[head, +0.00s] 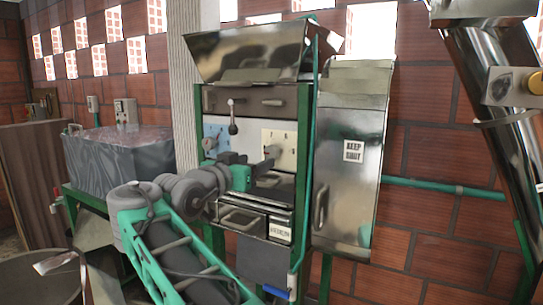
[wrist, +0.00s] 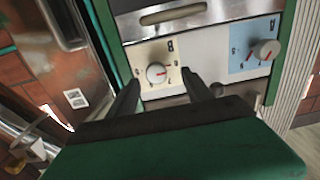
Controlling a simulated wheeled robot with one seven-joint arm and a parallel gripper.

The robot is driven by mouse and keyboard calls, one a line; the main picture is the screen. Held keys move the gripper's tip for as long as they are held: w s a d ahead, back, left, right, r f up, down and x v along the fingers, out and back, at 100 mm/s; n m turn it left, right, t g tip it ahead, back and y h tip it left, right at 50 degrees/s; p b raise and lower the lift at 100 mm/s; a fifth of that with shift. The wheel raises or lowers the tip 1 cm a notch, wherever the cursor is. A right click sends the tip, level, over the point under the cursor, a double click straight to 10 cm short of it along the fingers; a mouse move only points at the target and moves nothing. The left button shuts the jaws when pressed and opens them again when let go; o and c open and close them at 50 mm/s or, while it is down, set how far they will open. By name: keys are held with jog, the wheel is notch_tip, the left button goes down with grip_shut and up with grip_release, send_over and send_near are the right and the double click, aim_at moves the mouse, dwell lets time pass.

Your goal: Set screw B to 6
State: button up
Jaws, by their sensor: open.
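Screw B is a round grey-white knob (wrist: 157,72) on a cream panel with numbers and a letter B in the wrist view. A small reddish mark shows near its lower right edge; I cannot read its setting. The cream panel (head: 286,139) is in the middle of the machine in the head view, with the knob (head: 272,151) partly behind my gripper. My gripper (wrist: 160,78) is open, its two dark fingers on either side of the knob in the picture. I cannot tell whether they touch it. In the head view my gripper (head: 264,167) is just before the panel.
A second knob (wrist: 265,49) sits on a blue panel (wrist: 244,58) beside the cream one. A metal cover marked KEEP SHUT (head: 345,190) stands right of the machine. A slotted tray front (head: 243,218) lies below my gripper.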

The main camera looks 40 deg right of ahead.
aim_at(270, 153)
jog(key=p+x, duration=0.1)
jog(key=x, duration=0.4)
jog(key=s+r+p+x, duration=0.1)
jog(key=x, duration=0.1)
jog(key=shift+w+d+p, duration=0.15)
jog(key=shift+d+p, duration=0.2)
jog(key=shift+d, duration=0.1)
jog(key=shift+w+d+f, duration=0.1)
jog(key=shift+d, duration=0.1)
jog(key=shift+c, duration=0.3)
grip_shut()
